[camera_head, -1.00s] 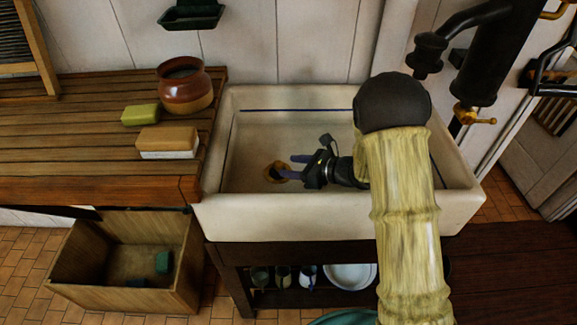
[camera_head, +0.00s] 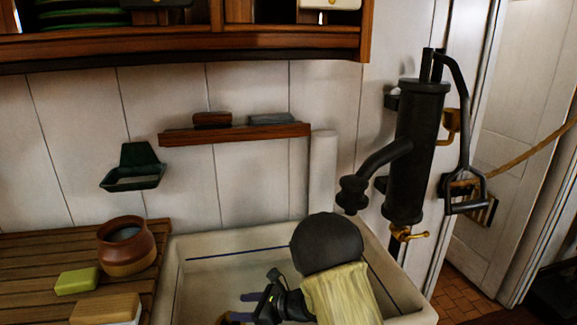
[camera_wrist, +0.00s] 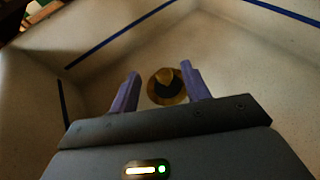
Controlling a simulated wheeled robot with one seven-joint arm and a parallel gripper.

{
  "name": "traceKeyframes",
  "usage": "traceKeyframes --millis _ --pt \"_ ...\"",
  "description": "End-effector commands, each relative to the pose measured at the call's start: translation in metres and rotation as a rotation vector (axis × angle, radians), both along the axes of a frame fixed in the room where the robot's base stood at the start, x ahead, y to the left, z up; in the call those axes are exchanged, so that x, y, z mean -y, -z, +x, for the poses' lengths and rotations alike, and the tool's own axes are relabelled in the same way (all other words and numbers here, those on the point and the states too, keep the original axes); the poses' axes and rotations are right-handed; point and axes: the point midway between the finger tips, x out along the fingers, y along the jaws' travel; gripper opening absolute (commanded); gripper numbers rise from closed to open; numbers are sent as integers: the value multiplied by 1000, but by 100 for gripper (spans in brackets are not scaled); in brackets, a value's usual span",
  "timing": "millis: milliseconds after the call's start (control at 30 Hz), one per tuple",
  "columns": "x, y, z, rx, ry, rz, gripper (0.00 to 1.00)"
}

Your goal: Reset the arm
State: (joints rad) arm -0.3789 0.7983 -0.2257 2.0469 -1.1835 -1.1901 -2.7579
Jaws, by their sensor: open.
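My gripper (camera_head: 244,307) is over the pale stone sink (camera_head: 180,275), low inside its walls in the head view. In the wrist view my gripper (camera_wrist: 158,90) shows its two purple fingers spread apart with nothing between them. Beyond the fingertips is the brass drain (camera_wrist: 166,88) with a dark centre in the sink floor. I cannot tell how far above the sink floor the fingers are.
A black hand pump (camera_head: 415,150) stands at the sink's back right, its spout over the sink. A brown jar (camera_head: 126,250), green soap (camera_head: 77,281) and a brush (camera_head: 105,308) sit on the slatted drainboard (camera_head: 40,260) at left. A wall shelf (camera_head: 235,134) and green soap dish (camera_head: 133,172) hang behind.

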Motion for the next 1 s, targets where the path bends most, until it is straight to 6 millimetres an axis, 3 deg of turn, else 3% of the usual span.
traceKeyframes --millis 33,500,1000 --pt "0 -22 0 0 0 0 47" --pt "0 -127 0 0 0 0 47" --pt "0 -174 0 0 0 0 47"
